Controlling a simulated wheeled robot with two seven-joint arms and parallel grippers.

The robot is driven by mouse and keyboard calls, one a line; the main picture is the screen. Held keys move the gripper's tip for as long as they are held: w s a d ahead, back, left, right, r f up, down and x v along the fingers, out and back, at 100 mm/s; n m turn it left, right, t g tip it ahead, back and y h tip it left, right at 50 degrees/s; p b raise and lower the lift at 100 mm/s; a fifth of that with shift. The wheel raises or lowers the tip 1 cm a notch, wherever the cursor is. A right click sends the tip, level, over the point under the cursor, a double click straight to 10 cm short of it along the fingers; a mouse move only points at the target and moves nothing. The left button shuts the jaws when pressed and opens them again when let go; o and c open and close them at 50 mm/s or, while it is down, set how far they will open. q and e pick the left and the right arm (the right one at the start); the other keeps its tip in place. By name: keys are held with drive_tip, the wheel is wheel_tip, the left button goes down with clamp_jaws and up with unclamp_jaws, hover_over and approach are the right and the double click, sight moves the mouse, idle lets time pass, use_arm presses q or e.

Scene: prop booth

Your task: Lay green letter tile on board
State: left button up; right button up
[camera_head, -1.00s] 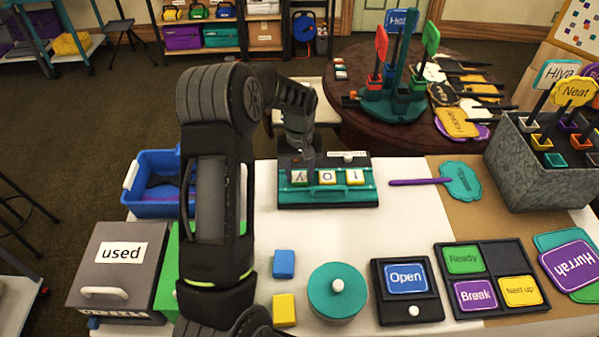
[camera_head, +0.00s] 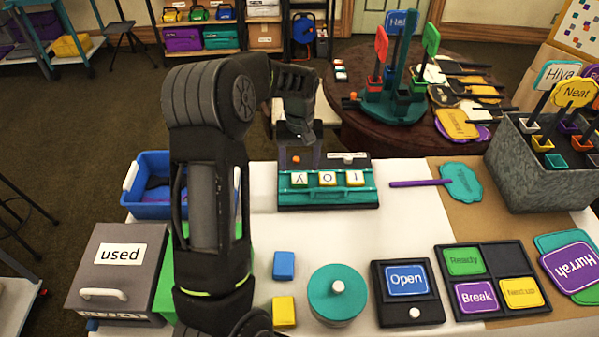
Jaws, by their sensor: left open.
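The teal and dark board (camera_head: 328,198) stands at the back of the white table. My left arm hides part of the table at the left. My right gripper is out of view.
A blue bin (camera_head: 158,207) and a grey "used" box (camera_head: 118,262) stand left. A teal round lidded pot (camera_head: 337,310), a blue block (camera_head: 284,265) and a yellow block (camera_head: 284,311) stand in front. The table between board and pot is clear.

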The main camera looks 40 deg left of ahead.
sight(300, 178)
use_arm(q)
wheel_tip(300, 178, up, 7)
drive_tip(key=shift+r, duration=0.15)
idle(0.7)
